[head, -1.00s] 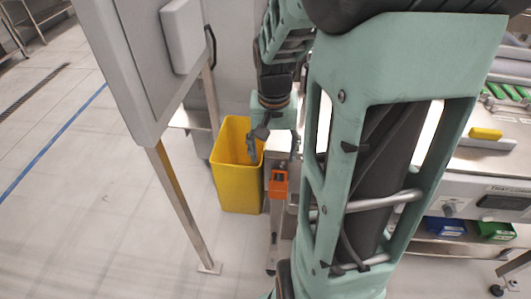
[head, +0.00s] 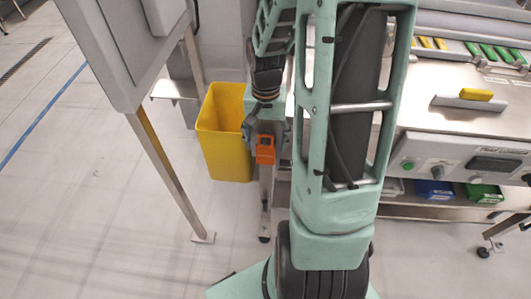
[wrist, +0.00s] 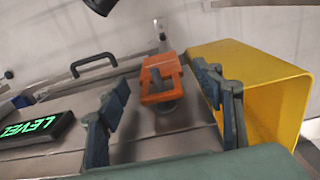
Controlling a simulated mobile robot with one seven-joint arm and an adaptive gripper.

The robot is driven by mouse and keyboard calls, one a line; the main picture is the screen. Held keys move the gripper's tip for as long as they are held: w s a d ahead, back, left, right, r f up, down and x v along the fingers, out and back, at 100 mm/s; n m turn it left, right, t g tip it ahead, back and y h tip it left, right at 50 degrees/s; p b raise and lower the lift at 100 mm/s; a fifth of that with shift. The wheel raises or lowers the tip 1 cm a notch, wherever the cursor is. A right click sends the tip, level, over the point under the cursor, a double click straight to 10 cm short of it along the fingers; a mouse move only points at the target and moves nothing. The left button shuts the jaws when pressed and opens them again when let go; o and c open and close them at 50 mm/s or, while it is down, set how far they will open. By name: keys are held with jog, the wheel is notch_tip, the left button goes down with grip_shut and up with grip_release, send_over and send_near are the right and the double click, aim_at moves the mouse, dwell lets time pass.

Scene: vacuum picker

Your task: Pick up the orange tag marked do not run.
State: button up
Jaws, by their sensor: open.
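The orange tag (head: 265,150) hangs at the left end of the steel machine, right of the yellow bin. In the wrist view the tag (wrist: 160,76) is a blocky orange piece with a cut-out, in the gap between my fingers. Its marking cannot be read. My gripper (wrist: 162,84) is open, with one blue-grey finger on each side of the tag and visible space on both sides. In the head view my gripper (head: 253,132) is at the tag, partly hidden by my arm. How deep the tag sits between the fingers is unclear.
The yellow bin (head: 222,135) stands close left of the tag and is just behind my right finger in the wrist view. A black handle (wrist: 93,64) and a green-lit display (wrist: 35,128) lie left. A grey panel on a steel leg (head: 165,140) stands left.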

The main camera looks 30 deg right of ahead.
aim_at(266, 150)
notch_tip(266, 150, down, 3)
jog(key=shift+r, duration=0.1)
jog(key=shift+c, duration=0.7)
jog(key=c, duration=1)
jog(key=shift+o, duration=0.2)
jog(key=shift+r, duration=0.15)
